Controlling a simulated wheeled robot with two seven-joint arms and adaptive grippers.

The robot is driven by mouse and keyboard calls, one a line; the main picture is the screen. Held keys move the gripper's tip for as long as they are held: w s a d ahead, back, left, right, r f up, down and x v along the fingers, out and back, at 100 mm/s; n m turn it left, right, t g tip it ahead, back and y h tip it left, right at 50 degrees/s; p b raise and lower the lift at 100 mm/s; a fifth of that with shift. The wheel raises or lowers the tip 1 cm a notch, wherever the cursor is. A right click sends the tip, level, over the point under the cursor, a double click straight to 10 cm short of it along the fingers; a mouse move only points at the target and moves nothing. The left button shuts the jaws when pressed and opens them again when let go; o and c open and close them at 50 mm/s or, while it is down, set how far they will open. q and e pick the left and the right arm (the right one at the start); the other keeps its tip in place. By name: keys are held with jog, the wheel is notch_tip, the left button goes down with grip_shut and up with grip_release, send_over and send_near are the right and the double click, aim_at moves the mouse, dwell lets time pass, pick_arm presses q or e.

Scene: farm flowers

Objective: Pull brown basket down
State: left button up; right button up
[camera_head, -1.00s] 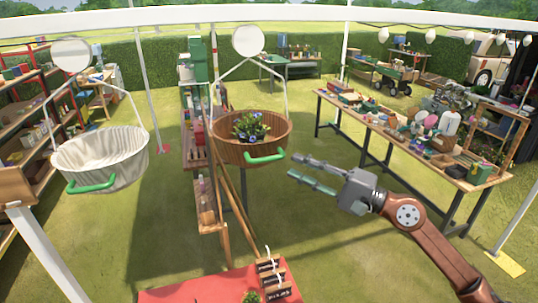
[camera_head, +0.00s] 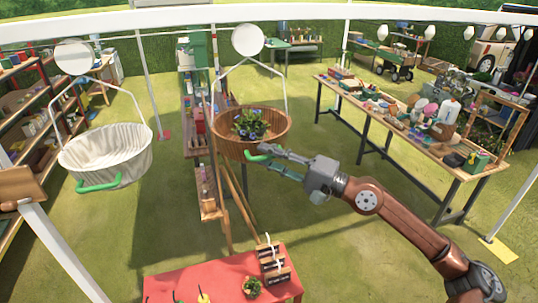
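The brown basket (camera_head: 235,148) hangs from a frame below a white disc (camera_head: 247,40). It is round and wooden, with a green handle (camera_head: 252,157) on its front side and a plant with blue and purple flowers (camera_head: 250,125) inside. My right gripper (camera_head: 267,158) reaches in from the right, with its fingers apart at the right part of the handle. The fingers hide that part, and I cannot tell if they touch it. The basket hangs level. My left gripper is not in view.
A white cloth-lined basket (camera_head: 105,158) with a green handle hangs at the left. A red table (camera_head: 195,277) with small signs and a plant stands below. A long cluttered workbench (camera_head: 395,125) is at the right. White posts and shelves border the grass.

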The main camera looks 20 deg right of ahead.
jog(key=shift+c, duration=0.3)
grip_shut()
dwell(0.3)
